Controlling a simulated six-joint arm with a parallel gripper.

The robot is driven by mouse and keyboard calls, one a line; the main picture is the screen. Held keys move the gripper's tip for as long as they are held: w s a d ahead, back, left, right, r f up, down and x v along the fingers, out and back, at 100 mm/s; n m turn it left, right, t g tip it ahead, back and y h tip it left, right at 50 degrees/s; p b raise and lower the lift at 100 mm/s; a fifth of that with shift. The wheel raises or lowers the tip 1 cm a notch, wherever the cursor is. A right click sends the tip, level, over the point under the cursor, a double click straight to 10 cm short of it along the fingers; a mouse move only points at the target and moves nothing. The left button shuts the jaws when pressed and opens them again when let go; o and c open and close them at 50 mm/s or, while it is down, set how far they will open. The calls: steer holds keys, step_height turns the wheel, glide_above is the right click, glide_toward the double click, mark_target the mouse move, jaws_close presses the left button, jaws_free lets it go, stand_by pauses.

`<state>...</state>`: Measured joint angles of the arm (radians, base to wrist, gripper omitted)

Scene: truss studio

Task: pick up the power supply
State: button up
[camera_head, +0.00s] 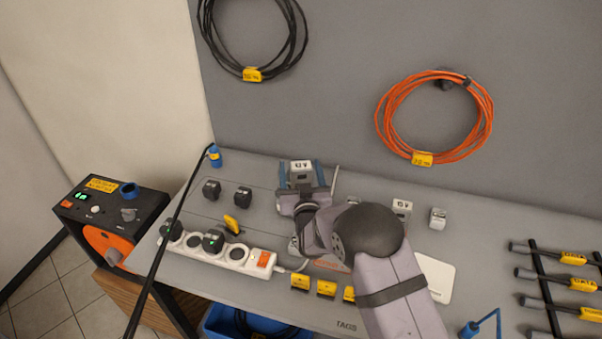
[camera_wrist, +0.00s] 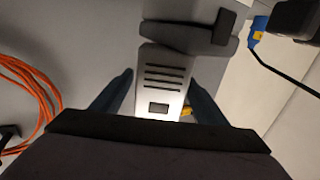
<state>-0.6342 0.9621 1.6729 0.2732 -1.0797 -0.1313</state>
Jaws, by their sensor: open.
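A pale silver box with a dark-lettered top label, which looks like the power supply (camera_head: 301,166), stands at the back of the bench in the head view. In the wrist view the silver box (camera_wrist: 163,72) shows dark slots and a small dark square on its face. My gripper (camera_head: 300,177) is open, with a blue finger on each side of the box. In the wrist view the fingers of my gripper (camera_wrist: 162,88) flank the box, with gaps visible. The box's lower part is hidden behind my gripper in the head view.
Similar pale boxes (camera_head: 402,207) and (camera_head: 438,218) stand right of my arm. A white power strip (camera_head: 215,252) with black plugs lies at front left, near two black adapters (camera_head: 243,196). An orange cable coil (camera_head: 434,117) hangs on the back wall. A black cable crosses at left.

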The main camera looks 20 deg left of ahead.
steer(key=shift+x, duration=1.05)
steer(key=shift+r, duration=0.1)
steer(key=c, duration=1.5)
steer(key=shift+r, duration=0.15)
steer(key=shift+r+b, duration=1.4)
steer(key=shift+r, duration=3.4)
steer(key=shift+w+a+f+b, duration=0.5)
steer(key=shift+f+b, duration=0.1)
steer(key=shift+f, duration=0.4)
steer(key=shift+w+a+f+b, duration=0.5)
steer(key=shift+f+b, duration=0.1)
steer(key=shift+f, duration=0.4)
steer(key=shift+w+a+f+b, duration=0.5)
steer(key=shift+f+b, duration=0.1)
steer(key=shift+f, duration=0.4)
